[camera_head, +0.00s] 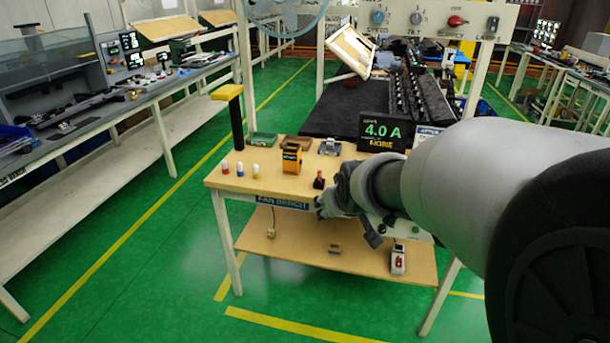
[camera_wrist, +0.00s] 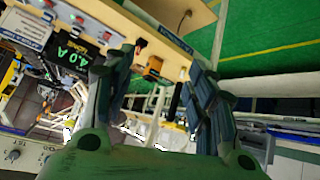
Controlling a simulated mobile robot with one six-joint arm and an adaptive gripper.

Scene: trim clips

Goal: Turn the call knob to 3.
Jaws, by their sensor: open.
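I cannot read which knob is the call knob. In the head view, an overhead panel (camera_head: 435,10) carries a blue knob (camera_head: 377,17), a pale knob (camera_head: 416,18), a red control (camera_head: 456,20) and a dark grey knob (camera_head: 492,23). In the wrist view, a grey panel with small dials (camera_wrist: 90,141) shows at lower left, cut by the gripper. A second panel on the bench front, with a red control (camera_wrist: 76,19), shows at upper left there. My gripper (camera_head: 345,220) is at the bench's front edge, below the overhead panel. It also shows in the wrist view (camera_wrist: 160,85), fingers apart and empty.
The wooden fan bench (camera_head: 225,181) holds small coloured bottles (camera_head: 240,169), an orange-black device (camera_head: 291,158) and a display reading 4.0 A (camera_head: 383,131). A yellow-topped post (camera_head: 236,115) stands at its left. A red-white item (camera_head: 398,259) lies below. Green floor is clear at left.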

